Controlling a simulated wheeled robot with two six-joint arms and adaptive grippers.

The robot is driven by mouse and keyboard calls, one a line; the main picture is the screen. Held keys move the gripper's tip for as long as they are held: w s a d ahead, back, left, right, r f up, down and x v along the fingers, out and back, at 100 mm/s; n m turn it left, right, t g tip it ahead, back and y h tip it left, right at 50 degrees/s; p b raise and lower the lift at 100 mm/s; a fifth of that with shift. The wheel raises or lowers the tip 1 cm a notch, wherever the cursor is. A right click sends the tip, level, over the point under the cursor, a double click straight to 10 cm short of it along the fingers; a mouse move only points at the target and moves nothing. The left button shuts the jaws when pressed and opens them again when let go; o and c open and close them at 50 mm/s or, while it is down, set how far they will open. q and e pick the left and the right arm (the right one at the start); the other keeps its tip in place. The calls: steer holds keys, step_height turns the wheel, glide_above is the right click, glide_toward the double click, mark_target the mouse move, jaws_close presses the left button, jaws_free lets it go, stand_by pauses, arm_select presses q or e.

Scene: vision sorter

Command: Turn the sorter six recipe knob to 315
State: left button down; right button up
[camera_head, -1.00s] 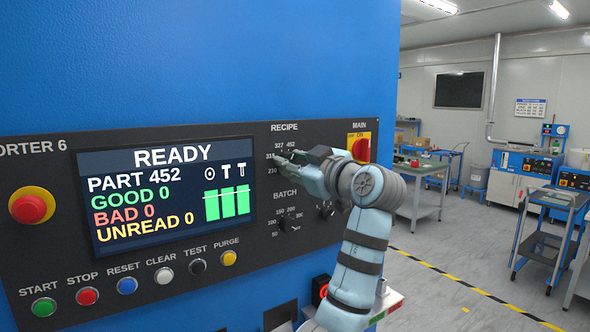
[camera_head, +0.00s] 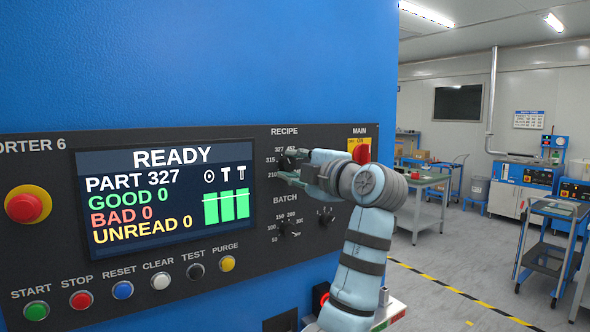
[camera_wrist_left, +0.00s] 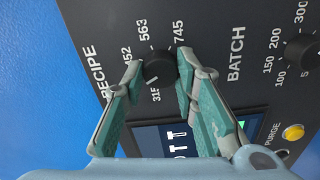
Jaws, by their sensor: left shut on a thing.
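The sorter six panel (camera_head: 120,147) faces me, with a screen (camera_head: 165,202) reading READY and PART 327. The black recipe knob (camera_wrist_left: 158,67) sits between the two green-padded fingers of my left gripper (camera_wrist_left: 157,78) in the left wrist view. The gripper is shut on it. In the head view my left gripper (camera_head: 288,168) reaches the dial from the right, partly covering the knob and its right-hand numbers. The labels 315, 327 and 210 show at its left. The knob's pointer is hard to make out. My right gripper is not in view.
The red main switch (camera_head: 361,153) is close to my left wrist. A row of push buttons runs under the screen, and a red emergency button (camera_head: 24,208) is at far left.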

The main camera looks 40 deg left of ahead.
arm_select(q)
steer(key=n, duration=0.4)
steer(key=shift+n, duration=0.3)
steer(key=n+b, duration=0.1)
steer(key=n, duration=0.3)
steer(key=shift+n, duration=0.3)
steer(key=c, duration=1.3)
jaws_free()
steer(key=v, duration=1.2)
